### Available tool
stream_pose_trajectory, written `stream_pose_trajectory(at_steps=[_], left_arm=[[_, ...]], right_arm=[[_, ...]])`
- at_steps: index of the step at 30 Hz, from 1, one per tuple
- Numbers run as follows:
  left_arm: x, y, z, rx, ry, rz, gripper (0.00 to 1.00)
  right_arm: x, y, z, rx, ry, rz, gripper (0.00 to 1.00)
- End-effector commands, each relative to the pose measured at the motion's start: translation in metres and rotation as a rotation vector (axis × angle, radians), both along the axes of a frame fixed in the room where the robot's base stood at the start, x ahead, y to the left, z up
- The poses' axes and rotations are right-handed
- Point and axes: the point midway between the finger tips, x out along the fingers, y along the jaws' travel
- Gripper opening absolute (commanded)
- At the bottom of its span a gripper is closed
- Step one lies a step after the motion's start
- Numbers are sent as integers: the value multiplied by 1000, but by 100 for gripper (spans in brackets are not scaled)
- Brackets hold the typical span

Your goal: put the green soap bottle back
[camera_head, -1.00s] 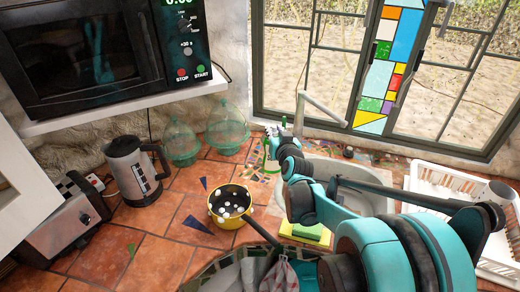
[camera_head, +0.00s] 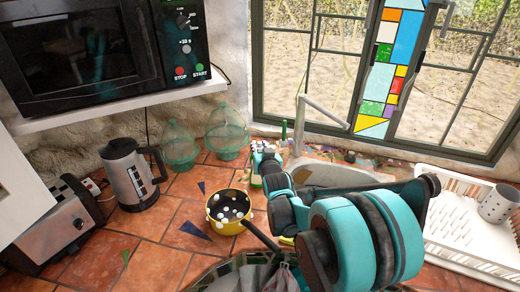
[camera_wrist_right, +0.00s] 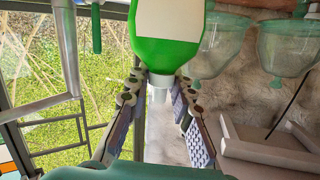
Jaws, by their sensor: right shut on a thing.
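The green soap bottle (camera_wrist_right: 167,50) has a pale label and a white neck or cap. It appears neck-down in the right wrist view, which looks turned over. My right gripper (camera_wrist_right: 158,92) is shut on the bottle at its neck end, one finger on each side. In the head view my right gripper (camera_head: 264,152) is over the back of the counter, left of the sink (camera_head: 335,173). The bottle is mostly hidden there behind the gripper and arm. I cannot tell whether its base touches the counter. My left gripper is not in view.
A yellow pan (camera_head: 224,227) stands in front and left of the gripper. Two glass domes (camera_head: 180,150) stand at the back left, near the kettle (camera_head: 130,175). The tap (camera_head: 299,125) and a white dish rack (camera_head: 465,230) are right. Tiles between kettle and pan are clear.

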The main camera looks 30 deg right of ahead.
Motion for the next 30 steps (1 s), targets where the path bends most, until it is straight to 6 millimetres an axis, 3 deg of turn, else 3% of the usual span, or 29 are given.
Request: stream_pose_trajectory(at_steps=[6, 7, 9, 20, 23, 30], left_arm=[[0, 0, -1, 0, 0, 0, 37], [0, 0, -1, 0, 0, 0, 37], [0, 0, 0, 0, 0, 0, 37], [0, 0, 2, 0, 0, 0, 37], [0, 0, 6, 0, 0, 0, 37], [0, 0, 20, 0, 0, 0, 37]], right_arm=[[0, 0, -1, -1, -2, 0, 0], [0, 0, -1, 0, 0, 0, 27], [0, 0, -1, 0, 0, 0, 43], [-1, 0, 3, 0, 0, 0, 43], [-13, 4, 6, 0, 0, 0, 43], [-61, 22, 17, 0, 0, 0, 43]])
